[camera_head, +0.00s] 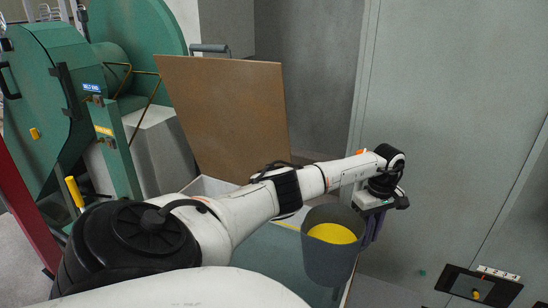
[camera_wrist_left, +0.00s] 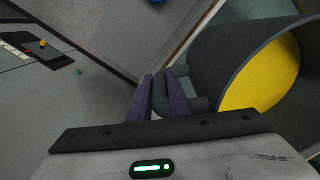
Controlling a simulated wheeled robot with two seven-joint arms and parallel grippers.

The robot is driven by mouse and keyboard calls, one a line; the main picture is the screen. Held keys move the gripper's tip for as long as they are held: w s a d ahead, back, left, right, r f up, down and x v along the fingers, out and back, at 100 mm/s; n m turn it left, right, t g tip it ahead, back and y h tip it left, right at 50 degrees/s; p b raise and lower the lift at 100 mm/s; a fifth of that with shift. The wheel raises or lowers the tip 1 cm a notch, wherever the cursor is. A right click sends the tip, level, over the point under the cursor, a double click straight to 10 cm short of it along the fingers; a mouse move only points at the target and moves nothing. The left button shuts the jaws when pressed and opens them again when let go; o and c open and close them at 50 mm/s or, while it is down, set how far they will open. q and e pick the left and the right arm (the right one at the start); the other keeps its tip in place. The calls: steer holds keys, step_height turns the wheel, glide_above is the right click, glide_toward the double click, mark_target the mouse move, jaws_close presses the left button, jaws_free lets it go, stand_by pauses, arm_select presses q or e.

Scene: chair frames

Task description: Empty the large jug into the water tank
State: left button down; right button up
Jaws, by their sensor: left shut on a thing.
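The large jug (camera_head: 328,262) is dark grey, with yellow contents showing through its open top. It hangs roughly upright in the head view. My left gripper (camera_head: 373,222) is at the jug's right side. In the left wrist view, its purple fingers (camera_wrist_left: 160,98) are shut on the handle of the jug (camera_wrist_left: 222,55). A pale-rimmed box (camera_head: 208,186), possibly the water tank, is partly hidden behind my left arm, with a brown board standing upright over it. I cannot tell whether the jug is over its opening. My right gripper is not in view.
The brown board (camera_head: 225,105) rises behind my left arm. Green machinery (camera_head: 45,90) with a yellow-tipped lever (camera_head: 74,191) stands at the left. A grey wall (camera_head: 450,120) is behind the jug. A black plate (camera_head: 478,287) lies at the lower right.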

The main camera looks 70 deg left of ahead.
mark_target(375, 220)
arm_select(q)
steer(key=shift+w+d, duration=0.2)
steer(key=shift+r, duration=0.25)
step_height(375, 220, up, 4)
steer(key=p, duration=0.2)
steer(key=shift+p, duration=0.35)
steer(key=shift+r, duration=0.3)
